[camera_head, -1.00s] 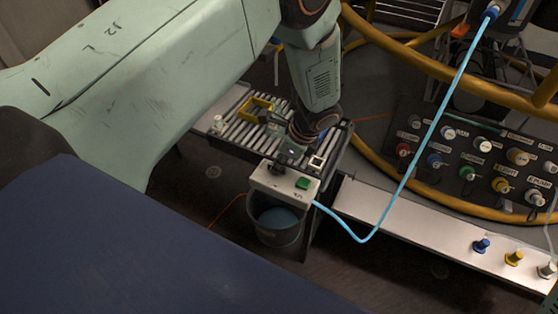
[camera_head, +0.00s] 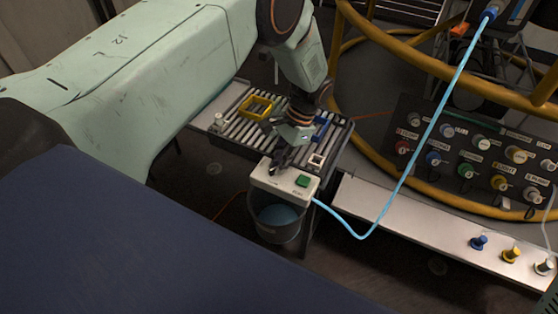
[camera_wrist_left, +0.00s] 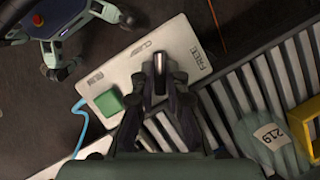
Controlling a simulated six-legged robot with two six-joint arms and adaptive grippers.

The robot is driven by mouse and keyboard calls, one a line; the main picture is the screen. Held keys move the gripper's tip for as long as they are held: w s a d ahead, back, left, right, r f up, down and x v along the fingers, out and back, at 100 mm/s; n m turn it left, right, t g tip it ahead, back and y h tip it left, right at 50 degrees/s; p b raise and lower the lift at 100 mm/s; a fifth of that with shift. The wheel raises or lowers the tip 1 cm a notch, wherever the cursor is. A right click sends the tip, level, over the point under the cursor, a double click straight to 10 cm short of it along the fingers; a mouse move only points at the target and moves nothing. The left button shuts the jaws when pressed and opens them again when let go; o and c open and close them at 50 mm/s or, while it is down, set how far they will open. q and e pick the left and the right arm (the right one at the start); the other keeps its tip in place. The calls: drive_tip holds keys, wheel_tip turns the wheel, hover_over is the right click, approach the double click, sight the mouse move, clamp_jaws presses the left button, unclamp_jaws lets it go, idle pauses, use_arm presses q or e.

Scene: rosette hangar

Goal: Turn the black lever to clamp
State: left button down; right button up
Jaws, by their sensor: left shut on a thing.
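A pale control box (camera_head: 262,181) with a green button (camera_head: 302,181) stands at the near end of the roller table. In the left wrist view, the box (camera_wrist_left: 135,58) has printed labels along its edge, one reading FREE. The black lever (camera_wrist_left: 160,72) rises between my fingers, its end near the middle label and the FREE label. My left gripper (camera_head: 276,165) is over the left part of the box; in the left wrist view its fingers (camera_wrist_left: 158,84) are shut on the lever. The lever's base is hidden by the fingers.
The roller table (camera_head: 222,140) carries a yellow frame (camera_head: 256,107) and a blue piece (camera_head: 321,128). A light-blue cable (camera_head: 405,172) runs from the box to the upper right. A connector panel (camera_head: 470,160) lies right.

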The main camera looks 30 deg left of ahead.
use_arm(q)
drive_tip(key=n+h, duration=0.1)
drive_tip(key=n, duration=0.2)
drive_tip(key=n+h, duration=0.1)
drive_tip(key=n, duration=0.1)
drive_tip(key=shift+d+n+g, duration=0.1)
drive_tip(key=shift+n+g, duration=0.2)
drive_tip(key=shift+n, duration=0.1)
idle(0.4)
drive_tip(key=c, duration=1.6)
unclamp_jaws()
drive_tip(key=shift+c, duration=0.2)
drive_tip(key=v, duration=1.2)
drive_tip(key=shift+s, duration=0.15)
